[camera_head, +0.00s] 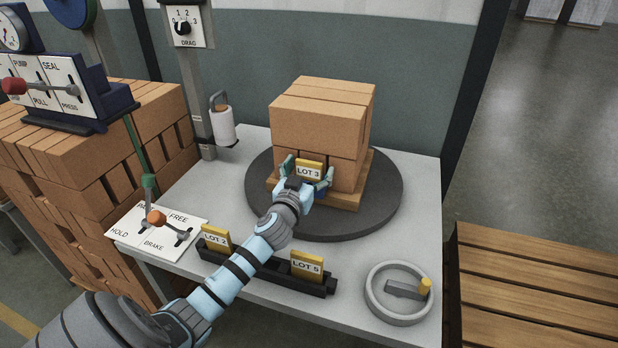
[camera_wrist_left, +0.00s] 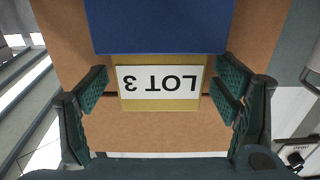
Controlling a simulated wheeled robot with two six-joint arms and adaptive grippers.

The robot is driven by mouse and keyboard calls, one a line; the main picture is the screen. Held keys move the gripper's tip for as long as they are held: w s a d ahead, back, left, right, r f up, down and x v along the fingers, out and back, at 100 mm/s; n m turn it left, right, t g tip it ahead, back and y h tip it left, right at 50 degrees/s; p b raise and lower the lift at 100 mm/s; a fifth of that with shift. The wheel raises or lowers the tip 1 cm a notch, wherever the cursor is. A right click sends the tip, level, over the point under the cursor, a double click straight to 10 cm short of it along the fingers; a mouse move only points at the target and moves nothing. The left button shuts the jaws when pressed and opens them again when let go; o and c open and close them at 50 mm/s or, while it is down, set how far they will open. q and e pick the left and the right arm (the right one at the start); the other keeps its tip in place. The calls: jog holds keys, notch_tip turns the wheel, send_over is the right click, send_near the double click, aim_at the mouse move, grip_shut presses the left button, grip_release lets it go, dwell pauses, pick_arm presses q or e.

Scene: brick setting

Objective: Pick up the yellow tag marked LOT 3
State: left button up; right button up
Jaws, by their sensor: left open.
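The yellow tag marked LOT 3 (camera_head: 309,170) stands against the front of the brick stack (camera_head: 322,120) on the turntable. In the left wrist view, the tag (camera_wrist_left: 160,84) appears upside down, beside a blue block (camera_wrist_left: 160,26) that hides one edge of it. My left gripper (camera_head: 308,178) is open, with one finger on each side of the tag. In the wrist view, gaps show between the finger pads and the tag. My right gripper is not in view.
The stack sits on a wooden pallet (camera_head: 347,200) on the dark turntable (camera_head: 385,192). My left arm passes over a black rack (camera_head: 235,262) holding LOT 2 (camera_head: 216,238) and LOT 5 (camera_head: 307,266) tags. A grey ring with a yellow-knobbed handle (camera_head: 372,304) sits at front right.

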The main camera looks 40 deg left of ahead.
pick_arm(q)
jog(key=c, duration=1.3)
jog(key=shift+o, duration=0.2)
jog(key=shift+r, duration=0.15)
